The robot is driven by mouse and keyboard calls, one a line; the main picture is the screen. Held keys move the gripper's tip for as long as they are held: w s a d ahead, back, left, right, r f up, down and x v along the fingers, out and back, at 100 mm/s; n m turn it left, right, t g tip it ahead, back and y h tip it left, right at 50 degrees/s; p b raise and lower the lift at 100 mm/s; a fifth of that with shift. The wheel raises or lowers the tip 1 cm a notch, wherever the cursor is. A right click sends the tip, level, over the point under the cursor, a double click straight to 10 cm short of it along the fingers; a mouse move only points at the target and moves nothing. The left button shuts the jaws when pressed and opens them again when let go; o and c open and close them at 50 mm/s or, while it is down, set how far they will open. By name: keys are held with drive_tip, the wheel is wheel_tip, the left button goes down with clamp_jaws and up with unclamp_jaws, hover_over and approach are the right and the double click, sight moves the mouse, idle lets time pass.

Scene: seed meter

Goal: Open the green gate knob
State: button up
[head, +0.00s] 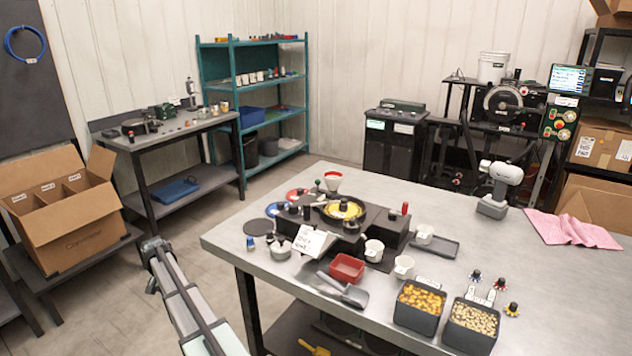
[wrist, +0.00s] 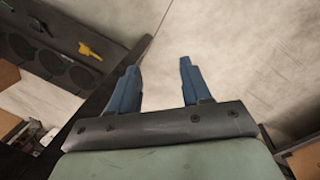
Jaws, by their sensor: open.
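The black seed meter (head: 374,219) sits on the grey table with a yellow round plate (head: 343,208) on top. My gripper (wrist: 158,70) shows in the wrist view with its two blue fingers apart and nothing between them. It points at the floor beside the table, away from the knob. The knob is not in the wrist view.
Near the meter are a red tray (head: 347,267), a scoop (head: 342,289), a white sign (head: 313,240) and white cups. Bins of orange (head: 418,312) and pale (head: 470,328) seeds stand at the front edge. The lower shelf (wrist: 62,28) holds a yellow scoop (wrist: 90,51).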

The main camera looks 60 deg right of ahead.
drive_tip(key=w+d+r+m+t, duration=0.1)
drive_tip(key=w+d+r+m, duration=0.15)
drive_tip(key=d+r, duration=0.65)
drive_tip(key=w+d+r+m, duration=0.1)
drive_tip(key=w+d+r, duration=0.35)
drive_tip(key=r, duration=0.75)
drive_tip(key=s+d+r+m+g+h, duration=0.1)
drive_tip(key=s+d+r+m, duration=0.3)
drive_tip(key=s+d+r, duration=0.45)
drive_tip(key=s+d+r+m+g+h, duration=0.1)
drive_tip(key=s+d+r+m, duration=0.45)
drive_tip(key=s+d, duration=0.6)
drive_tip(key=s+d+r+m+h, duration=0.1)
drive_tip(key=s+d+r+m, duration=0.3)
drive_tip(key=s+d+r, duration=0.65)
drive_tip(key=w+x, duration=0.1)
drive_tip(key=x, duration=0.4)
drive_tip(key=w+d+x, duration=0.1)
drive_tip(key=x, duration=0.4)
drive_tip(key=w+x, duration=0.1)
drive_tip(key=x, duration=0.4)
drive_tip(key=shift+w+d+f, duration=0.2)
drive_tip(key=shift+d+f, duration=0.15)
drive_tip(key=shift+f, duration=0.05)
clamp_jaws()
